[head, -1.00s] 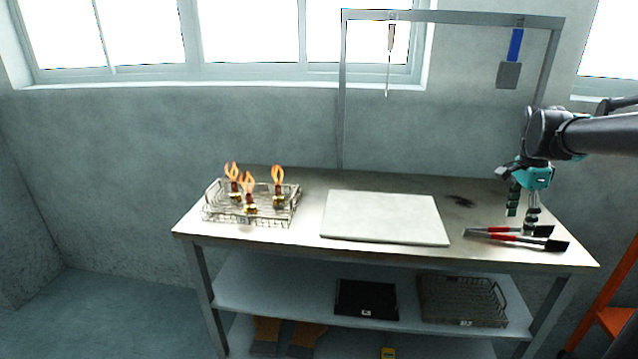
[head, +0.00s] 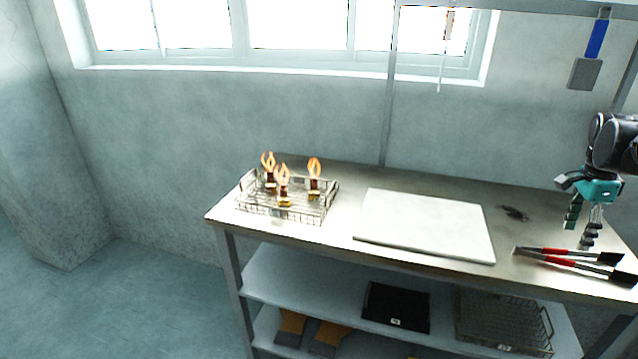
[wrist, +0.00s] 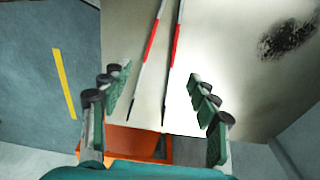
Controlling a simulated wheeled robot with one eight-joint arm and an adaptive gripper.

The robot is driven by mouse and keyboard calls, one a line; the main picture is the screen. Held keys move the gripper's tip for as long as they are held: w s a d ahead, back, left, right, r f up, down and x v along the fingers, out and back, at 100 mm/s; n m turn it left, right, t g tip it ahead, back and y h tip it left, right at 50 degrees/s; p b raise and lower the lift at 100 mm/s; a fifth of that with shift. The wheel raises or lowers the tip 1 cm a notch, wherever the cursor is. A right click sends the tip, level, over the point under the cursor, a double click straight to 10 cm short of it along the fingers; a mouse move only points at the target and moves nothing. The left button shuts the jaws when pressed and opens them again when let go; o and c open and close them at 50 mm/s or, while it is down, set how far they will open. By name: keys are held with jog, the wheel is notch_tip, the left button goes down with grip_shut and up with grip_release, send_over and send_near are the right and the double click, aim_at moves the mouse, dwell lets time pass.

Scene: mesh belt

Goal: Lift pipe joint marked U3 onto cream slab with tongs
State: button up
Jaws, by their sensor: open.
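Several pipe joints (head: 283,196) stand in a wire mesh basket (head: 322,210) at the left of the bench, with orange flames or glowing loops above them; their marks are too small to read. The cream slab (head: 425,224) lies flat and bare on the middle of the bench. The tongs (head: 567,256), with red grips and dark ends, lie at the right end of the bench. My gripper (head: 582,230) is open and empty above the tongs. In the wrist view the tongs (wrist: 174,50) lie ahead, between the fingers of my gripper (wrist: 160,108).
A dark scorch mark (head: 513,213) is on the bench behind the tongs. A blue-handled tool (head: 597,40) hangs from the frame. The shelf below holds a black tray (head: 396,306) and another mesh basket (head: 504,318). Bare bench lies between basket and slab.

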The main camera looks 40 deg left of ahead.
aim_at(569, 253)
jog(key=shift+d+f, duration=0.2)
jog(key=shift+f, duration=1.55)
jog(key=shift+d+f, duration=0.15)
jog(key=shift+f, duration=1.6)
jog(key=shift+c, duration=0.3)
jog(key=c, duration=0.7)
jog(key=shift+o, duration=0.2)
notch_tip(569, 253, up, 12)
